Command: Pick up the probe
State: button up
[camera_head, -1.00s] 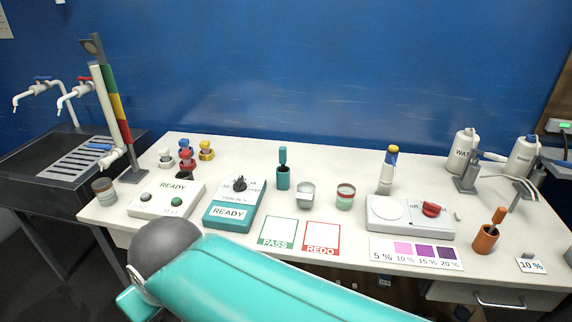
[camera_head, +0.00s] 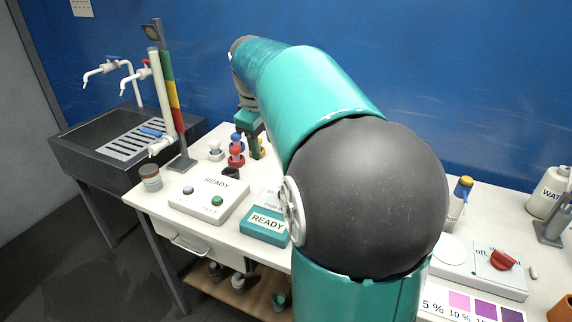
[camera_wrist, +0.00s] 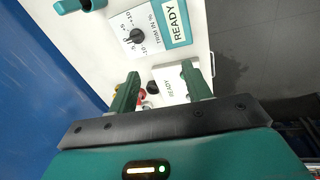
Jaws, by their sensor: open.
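No thing is labelled as the probe, and I cannot tell for sure which one it is. A teal holder (camera_wrist: 82,5) shows partly at the top left of the wrist view; my arm hides it in the head view. The teal-and-white READY meter with a black knob (camera_wrist: 135,36) lies near it, and it also shows in the head view (camera_head: 267,222). My gripper (camera_wrist: 160,70) is open and empty, pointing down over the left part of the table. In the head view my gripper (camera_head: 251,145) is by the coloured plugs.
Red plugs (camera_head: 236,157), a white plug (camera_head: 215,151) and a yellow plug stand near my gripper. The white READY tester (camera_head: 207,197) and a brown-lidded jar (camera_head: 150,178) are in front. A sink (camera_head: 80,140) and a tall colour-striped gauge (camera_head: 173,100) stand left. A switch box (camera_head: 490,272) is right.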

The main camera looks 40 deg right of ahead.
jog(key=s+d+f, duration=0.1)
jog(key=d, duration=0.7)
jog(key=s+d+f+y, duration=0.1)
jog(key=d+f, duration=0.1)
jog(key=d, duration=0.7)
jog(key=s+d+f+n+g+y, duration=0.1)
jog(key=d+f, duration=0.1)
jog(key=d, duration=0.6)
jog(key=shift+s+d+f, duration=0.15)
jog(key=shift+s+f, duration=0.05)
jog(key=shift+s, duration=0.1)
notch_tip(320, 180, down, 7)
jog(key=shift+d+f, duration=0.1)
jog(key=f, duration=0.6)
jog(key=shift+w+d+f, duration=0.15)
jog(key=shift+w+f, duration=0.05)
jog(key=shift+w, duration=0.1)
jog(key=shift+c, duration=0.2)
jog(key=c, duration=1)
